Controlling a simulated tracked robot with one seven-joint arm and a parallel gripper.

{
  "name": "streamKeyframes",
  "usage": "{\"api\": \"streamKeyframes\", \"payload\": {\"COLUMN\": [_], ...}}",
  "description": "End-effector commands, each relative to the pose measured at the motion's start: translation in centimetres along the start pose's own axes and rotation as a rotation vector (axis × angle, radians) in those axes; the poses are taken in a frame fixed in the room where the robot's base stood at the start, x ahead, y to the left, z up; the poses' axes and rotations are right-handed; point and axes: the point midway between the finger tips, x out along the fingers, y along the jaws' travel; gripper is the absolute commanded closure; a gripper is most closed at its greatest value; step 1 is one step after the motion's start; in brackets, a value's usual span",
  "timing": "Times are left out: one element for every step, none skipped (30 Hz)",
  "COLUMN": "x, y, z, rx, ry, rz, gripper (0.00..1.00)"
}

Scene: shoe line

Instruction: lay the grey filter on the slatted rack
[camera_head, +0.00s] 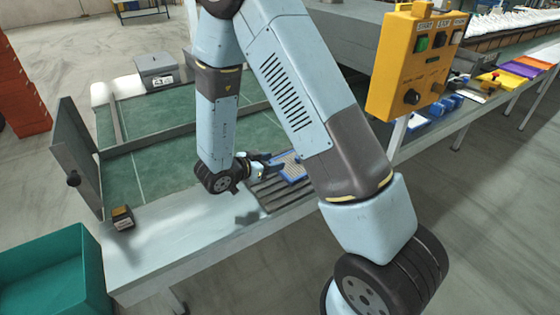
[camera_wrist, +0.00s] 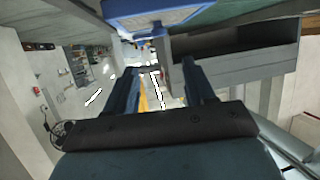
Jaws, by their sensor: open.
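A blue-framed panel with a pale grey face (camera_head: 289,166), which looks like the filter, lies at the far end of the dark slatted rack (camera_head: 270,193), partly hidden behind my arm. I cannot tell whether it lies fully on the slats. The panel also shows at the top of the wrist view (camera_wrist: 158,17), outside the jaws. My gripper (camera_head: 268,163) is low over the bench, just left of the panel. In the wrist view its two fingers (camera_wrist: 161,80) stand apart with nothing held between them.
A small dark box (camera_head: 122,217) sits on the bench's near left. A grey hinged panel (camera_head: 76,155) stands at the left edge and a grey lidded box (camera_head: 157,72) at the back. A yellow control box (camera_head: 415,62) rises at right. A teal bin (camera_head: 55,275) is front left.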

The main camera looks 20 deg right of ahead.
Motion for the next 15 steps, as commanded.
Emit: {"api": "streamKeyframes", "payload": {"x": [-0.5, -0.7, -0.9, -1.0, -1.1, -1.1, -1.1, -1.1, -1.1, -1.1, -1.1, -1.1, -1.2, -1.3, -1.5], "y": [-0.1, 0.0, 0.0, -0.1, -0.1, -0.4, -0.6, -0.9, -1.5, -2.0, -2.5, -3.3, -3.9, -4.5, -5.2], "z": [0.0, 0.0, 0.0, -0.1, -0.2, -0.4, -0.6, -0.9, -1.4, -1.9, -2.5, -3.3, -3.9, -4.6, -5.6], "rx": [0.0, 0.0, 0.001, 0.002, 0.005, 0.011, 0.019, 0.029, 0.043, 0.057, 0.071, 0.089, 0.102, 0.114, 0.128], "ry": [0.001, 0.001, 0.001, -0.001, -0.005, -0.014, -0.023, -0.037, -0.059, -0.079, -0.101, -0.133, -0.159, -0.184, -0.216], "rz": [-0.002, -0.002, -0.002, -0.003, -0.006, -0.016, -0.027, -0.041, -0.067, -0.089, -0.116, -0.155, -0.188, -0.222, -0.266], "gripper": [0.46, 0.46, 0.46, 0.46, 0.46, 0.46, 0.46, 0.46, 0.46, 0.46, 0.46, 0.46, 0.46, 0.46, 0.46]}}
